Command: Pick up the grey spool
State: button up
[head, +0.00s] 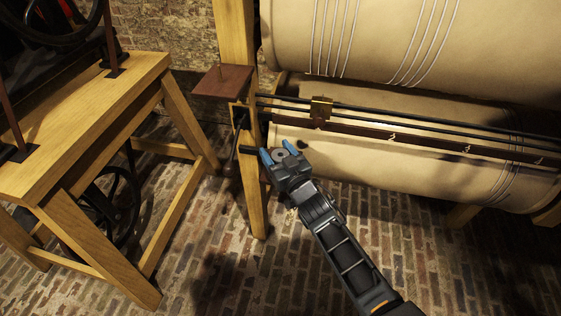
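The grey spool (282,154) shows as a small round grey shape with a dark hole, between the blue fingertips of my gripper (283,151). One fingertip is on its left side and one on its right, both close against it. My gripper appears shut on the spool. No surface shows directly under the spool. Its lower part is hidden by the gripper body.
A wooden post (236,35) with a small brown shelf (218,82) stands just beyond my gripper. Large cream rollers (400,180) and dark rails fill the right. A wooden bench (75,125) stands left. Brick floor (205,245) is open in front.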

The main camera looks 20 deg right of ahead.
jog(key=c, duration=0.6)
jog(key=shift+r, duration=0.1)
